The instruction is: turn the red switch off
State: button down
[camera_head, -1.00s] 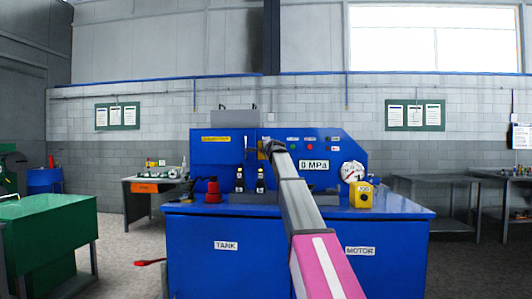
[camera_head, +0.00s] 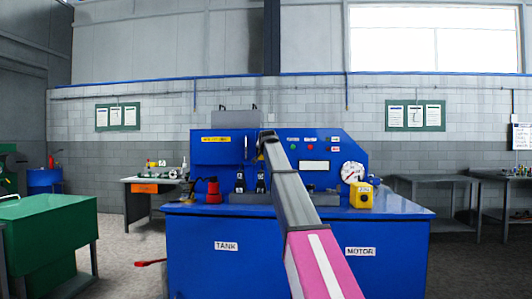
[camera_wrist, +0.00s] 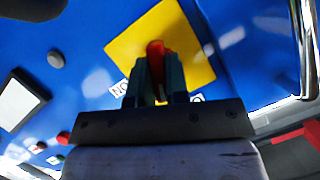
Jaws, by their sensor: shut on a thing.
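The red switch (camera_wrist: 157,48) stands on a yellow plate (camera_wrist: 190,42) on the blue panel in the wrist view. My gripper (camera_wrist: 158,85) is shut on the red switch, with a dark finger at each side of it. White labels, partly covered, show beside the fingers. In the head view my gripper (camera_head: 266,138) is at the face of the blue machine (camera_head: 215,152), and my arm hides the red switch there. The white display (camera_head: 314,165) on the panel is blank.
Dark bottles (camera_head: 240,181) and a red cone-like item (camera_head: 213,190) stand on the machine's top, left of my arm. A yellow box (camera_head: 361,194) and a round gauge (camera_head: 352,171) are to the right. Small coloured buttons (camera_head: 310,147) sit close right of my gripper.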

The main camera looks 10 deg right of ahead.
jog(key=n+g+h, duration=0.1)
jog(key=n+h, duration=0.1)
jog(key=n, duration=0.1)
jog(key=shift+a, duration=0.1)
dwell(0.8)
jog(key=c, duration=1.1)
grip_release()
jog(key=v, duration=1.1)
jog(key=shift+a+f, duration=0.1)
jog(key=shift+a, duration=0.05)
jog(key=shift+w, duration=0.1)
